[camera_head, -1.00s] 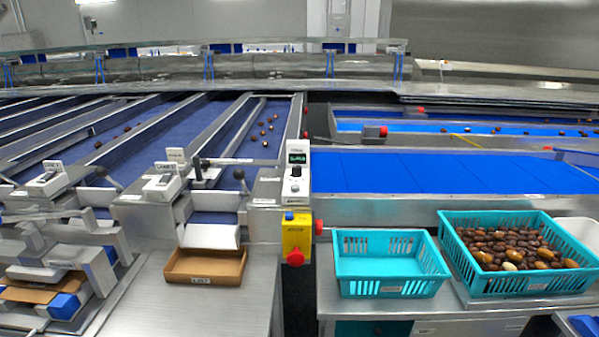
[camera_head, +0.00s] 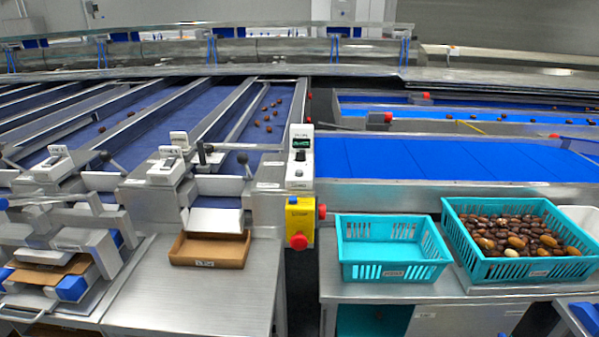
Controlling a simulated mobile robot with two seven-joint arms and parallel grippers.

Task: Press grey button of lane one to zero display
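A white control post (camera_head: 300,160) stands at the right end of the lanes. Its small display (camera_head: 302,143) shows green digits, too small to read. A dark round control (camera_head: 300,156) and a small grey button (camera_head: 299,172) sit below the display. Grey and blue parts, apparently of my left arm and gripper (camera_head: 85,262), are at the lower left, well away from the post. Its fingers cannot be made out clearly. A grey and blue part at the lower right corner seems to be my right arm; its gripper is out of view. Nothing touches the post.
A yellow box with a red stop button (camera_head: 299,241) is below the post. A cardboard box (camera_head: 180,256) stands left of it. An empty teal crate (camera_head: 345,270) and a date-filled teal crate (camera_head: 450,225) stand right. Levers (camera_head: 243,160) rise beside the lanes.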

